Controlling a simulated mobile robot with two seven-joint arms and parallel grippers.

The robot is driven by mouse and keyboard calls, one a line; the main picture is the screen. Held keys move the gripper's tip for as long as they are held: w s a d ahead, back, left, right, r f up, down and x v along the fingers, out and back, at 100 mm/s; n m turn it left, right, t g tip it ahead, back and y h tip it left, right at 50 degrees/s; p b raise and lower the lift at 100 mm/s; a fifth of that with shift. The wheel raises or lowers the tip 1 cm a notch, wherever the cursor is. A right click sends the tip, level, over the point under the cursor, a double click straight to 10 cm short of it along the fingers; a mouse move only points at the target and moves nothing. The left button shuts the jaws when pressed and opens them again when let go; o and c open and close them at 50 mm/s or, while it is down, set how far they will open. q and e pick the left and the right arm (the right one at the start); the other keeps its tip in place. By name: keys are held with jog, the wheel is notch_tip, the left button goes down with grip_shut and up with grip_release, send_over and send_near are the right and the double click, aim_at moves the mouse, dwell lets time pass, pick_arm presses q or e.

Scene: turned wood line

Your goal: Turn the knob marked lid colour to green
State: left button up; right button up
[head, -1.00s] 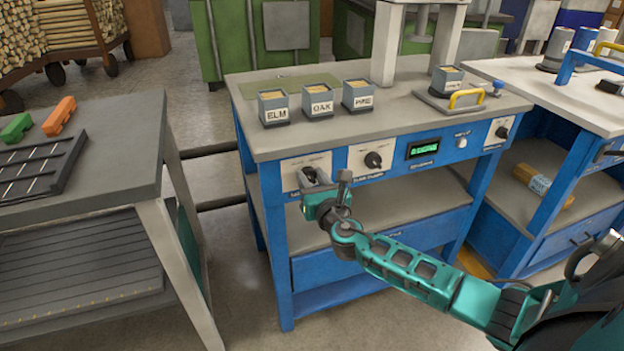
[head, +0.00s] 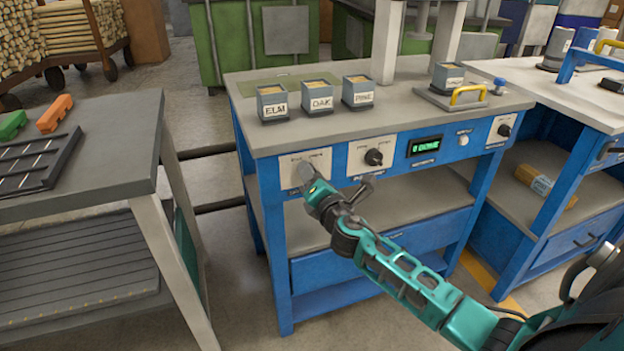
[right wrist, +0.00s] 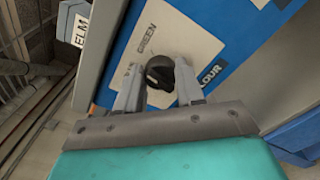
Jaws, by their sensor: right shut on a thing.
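The lid colour knob (right wrist: 159,72) is a small black knob on a cream plate (right wrist: 180,38) on the blue front of the machine. In the right wrist view it sits between the two fingers of my right gripper (right wrist: 158,86), which is shut on it. The word GREEN is printed beside the knob, and part of a label ending in OUR shows beyond a finger. A second printed word is mostly hidden by a finger. In the head view my right gripper (head: 307,176) is at the leftmost plate (head: 322,158) and hides the knob. I cannot tell where its pointer aims. My left gripper is not in view.
To the right on the panel are another black knob (head: 374,157), a green-lit display (head: 425,145), a white button (head: 463,140) and a further knob (head: 504,130). ELM (head: 272,103), OAK (head: 317,98) and PINE (head: 358,92) boxes stand on top. A grey table (head: 120,130) stands left.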

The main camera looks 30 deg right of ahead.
jog(key=m, duration=0.4)
jog(key=shift+f+m+b, duration=0.1)
jog(key=shift+m+b, duration=0.25)
jog(key=shift+m, duration=0.05)
dwell(0.4)
jog(key=o, duration=1)
jog(key=shift+o, duration=0.2)
jog(key=v, duration=1.3)
jog(key=shift+p, duration=0.4)
jog(key=shift+d, duration=0.15)
